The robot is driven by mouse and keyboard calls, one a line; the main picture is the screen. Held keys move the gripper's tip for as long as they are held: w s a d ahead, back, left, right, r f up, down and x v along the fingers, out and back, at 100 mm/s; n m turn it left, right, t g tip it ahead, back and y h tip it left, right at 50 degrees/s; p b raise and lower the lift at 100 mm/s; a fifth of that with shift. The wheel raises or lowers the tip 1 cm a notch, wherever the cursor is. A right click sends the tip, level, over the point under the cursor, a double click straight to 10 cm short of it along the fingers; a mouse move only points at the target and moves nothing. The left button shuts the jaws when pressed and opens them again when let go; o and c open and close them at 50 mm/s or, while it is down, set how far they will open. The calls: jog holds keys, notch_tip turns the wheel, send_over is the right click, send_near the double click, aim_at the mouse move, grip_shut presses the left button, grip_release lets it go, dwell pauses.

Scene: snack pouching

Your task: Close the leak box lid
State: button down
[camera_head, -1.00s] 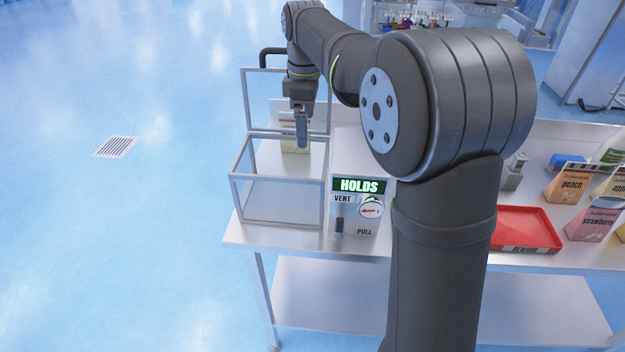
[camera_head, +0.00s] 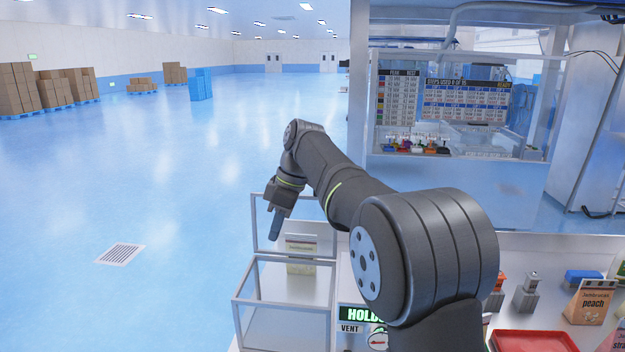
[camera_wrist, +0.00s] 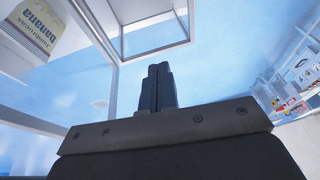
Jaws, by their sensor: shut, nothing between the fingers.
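The leak box (camera_head: 284,308) is a clear box with a grey frame, standing on the bench at the lower middle of the head view. Its clear framed lid (camera_head: 322,224) stands raised at the back, so the box is open. A pale pouch (camera_head: 301,268) shows at the box's back; the wrist view shows its banana label (camera_wrist: 40,28) at upper left. My gripper (camera_head: 274,238) is shut and empty, overlapping the lid's left part in the head view. I cannot tell whether it touches the lid. In the wrist view, the shut fingers (camera_wrist: 157,72) point toward framed clear panels.
A red tray (camera_head: 535,341) and a peach pouch (camera_head: 592,303) are at the lower right. Open floor lies to the left.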

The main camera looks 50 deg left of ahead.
jog(key=a+r+m+g+y, duration=0.3)
jog(key=a+r+g+y, duration=0.3)
jog(key=r, duration=0.7)
jog(key=w+d+f+m+g+y, duration=0.1)
jog(key=w+f+m+g, duration=0.25)
jog(key=w+m, duration=0.65)
jog(key=w+f+m+g+y, duration=0.1)
jog(key=w+f+m+g, duration=0.35)
jog(key=w, duration=0.95)
jog(key=s+a+r+m+t, duration=0.1)
jog(key=s+a, duration=0.1)
jog(key=s, duration=0.9)
jog(key=shift+s+r, duration=0.15)
jog(key=shift+s, duration=0.1)
